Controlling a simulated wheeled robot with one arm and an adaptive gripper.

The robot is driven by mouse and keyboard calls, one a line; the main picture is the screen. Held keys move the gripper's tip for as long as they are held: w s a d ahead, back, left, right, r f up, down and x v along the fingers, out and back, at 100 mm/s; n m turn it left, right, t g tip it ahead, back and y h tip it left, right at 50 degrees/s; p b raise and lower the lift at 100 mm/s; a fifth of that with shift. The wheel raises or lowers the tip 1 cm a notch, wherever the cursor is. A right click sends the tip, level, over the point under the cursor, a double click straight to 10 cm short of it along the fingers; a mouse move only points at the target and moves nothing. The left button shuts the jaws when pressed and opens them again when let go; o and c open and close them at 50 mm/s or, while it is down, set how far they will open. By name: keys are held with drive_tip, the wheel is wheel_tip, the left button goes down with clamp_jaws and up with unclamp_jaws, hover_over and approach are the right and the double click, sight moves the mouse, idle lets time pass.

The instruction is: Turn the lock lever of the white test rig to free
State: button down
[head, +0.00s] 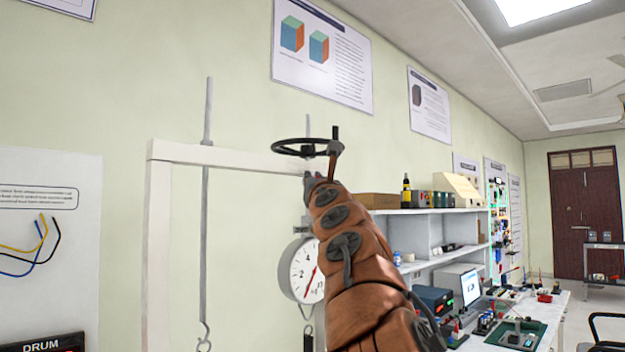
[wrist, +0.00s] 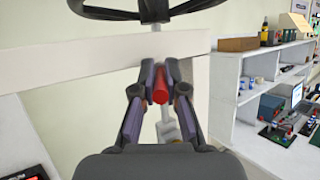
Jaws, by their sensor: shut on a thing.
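The white test rig (head: 225,157) is a tall frame with a crossbeam; the beam also spans the wrist view (wrist: 75,65). A black handwheel (head: 290,151) with an upright handle sits at the beam's right end. In the wrist view, my gripper (wrist: 160,85) is just below the wheel (wrist: 105,8), in front of the beam. Its fingers are closed on the sides of a red rod-shaped end (wrist: 160,92), which looks like the lock lever. The rest of the lever is hidden. In the head view, my arm covers the lever and most of my gripper (head: 316,180).
A round dial gauge (head: 303,270) hangs below the beam, close to my arm. A thin rod (head: 204,210) with a hook hangs to the left. White shelves (head: 430,232) and a cluttered bench (head: 515,335) stand to the right.

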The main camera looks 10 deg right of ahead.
drive_tip(key=shift+r, duration=0.1)
drive_tip(key=c, duration=1.5)
unclamp_jaws()
drive_tip(key=shift+a, duration=0.1)
drive_tip(key=shift+s+f, duration=0.1)
drive_tip(key=shift+f, duration=0.15)
drive_tip(key=shift+s+f, duration=0.2)
drive_tip(key=shift+s, duration=0.05)
drive_tip(key=shift+v, duration=5.55)
drive_tip(key=shift+r, duration=0.2)
